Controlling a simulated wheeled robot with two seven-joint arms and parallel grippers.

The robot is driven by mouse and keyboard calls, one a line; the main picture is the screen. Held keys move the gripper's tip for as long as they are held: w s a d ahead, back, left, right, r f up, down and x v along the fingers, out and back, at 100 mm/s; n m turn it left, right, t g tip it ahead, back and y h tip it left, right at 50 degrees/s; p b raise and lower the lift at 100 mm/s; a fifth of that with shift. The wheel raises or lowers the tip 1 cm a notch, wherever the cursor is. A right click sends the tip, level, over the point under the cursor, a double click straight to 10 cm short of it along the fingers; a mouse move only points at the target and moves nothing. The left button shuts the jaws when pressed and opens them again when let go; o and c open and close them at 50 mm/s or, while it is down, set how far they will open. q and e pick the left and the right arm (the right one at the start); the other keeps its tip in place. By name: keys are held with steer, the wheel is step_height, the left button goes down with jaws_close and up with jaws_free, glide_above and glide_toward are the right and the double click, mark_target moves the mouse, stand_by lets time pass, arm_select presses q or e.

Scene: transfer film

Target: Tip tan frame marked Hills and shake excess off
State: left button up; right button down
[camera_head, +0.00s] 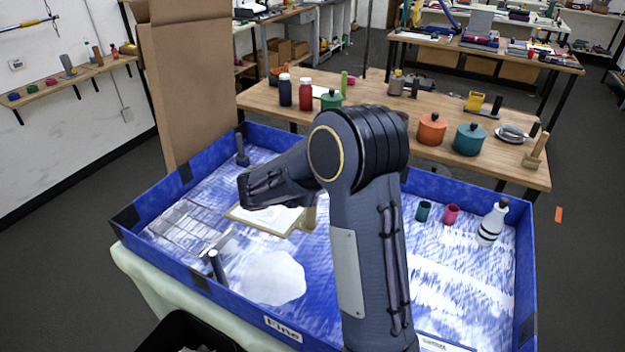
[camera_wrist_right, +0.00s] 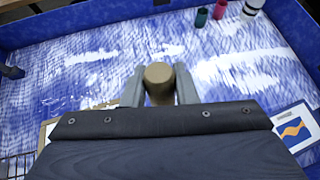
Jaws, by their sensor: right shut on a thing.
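My right gripper (camera_wrist_right: 159,88) is shut on an upright round tan wooden post (camera_wrist_right: 158,74) in the right wrist view. In the head view a tan post (camera_head: 309,214) shows beside my right arm, while the fingertips are hidden behind the arm. A tan frame (camera_head: 256,226) with a white sheet lies in the blue tray (camera_head: 208,281), partly covered by my arm. A tan edge (camera_wrist_right: 46,131) shows at the left of the wrist view. The Hills marking is not readable, and I cannot tell how the post joins the frame. My left gripper is not in view.
White powder covers much of the tray floor, with a heap (camera_head: 273,278) at the front. A teal cup (camera_head: 423,211), a pink cup (camera_head: 451,214) and a white bottle (camera_head: 491,226) stand at the right. A picture with an orange wave (camera_wrist_right: 296,128) lies right of my gripper.

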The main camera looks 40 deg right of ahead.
steer(key=shift+d+r+g+y, duration=0.1)
steer(key=shift+g+y, duration=0.2)
steer(key=shift+y, duration=0.9)
steer(key=shift+n+g+y, duration=0.3)
steer(key=shift+g+y, duration=0.3)
steer(key=shift+y, duration=0.6)
steer(key=shift+n+g+y, duration=0.3)
steer(key=shift+g+y, duration=0.3)
steer(key=shift+y, duration=0.6)
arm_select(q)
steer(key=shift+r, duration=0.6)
